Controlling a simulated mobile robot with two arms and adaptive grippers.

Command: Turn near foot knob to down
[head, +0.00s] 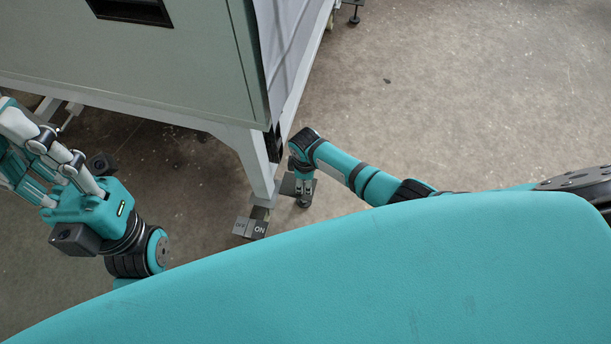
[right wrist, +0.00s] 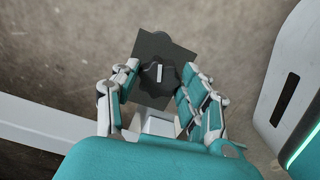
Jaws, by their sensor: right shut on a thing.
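The near foot knob (right wrist: 150,79) is a dark lobed knob with a white pointer mark, in front of a dark square plate (right wrist: 168,45) in the right wrist view. My right gripper (right wrist: 158,88) has a finger on each side of the knob and is shut on it. In the head view, the right gripper (head: 304,186) reaches down beside the foot of the cabinet's near leg, with the knob (head: 304,202) small and dark at its fingertips. My left gripper (head: 45,155) hangs at the left, away from the knob; its jaw opening is unclear.
A large grey-green cabinet (head: 150,60) stands on pale legs (head: 255,165) above the concrete floor. Grey ON and OFF label blocks (head: 250,228) sit by the near leg's foot.

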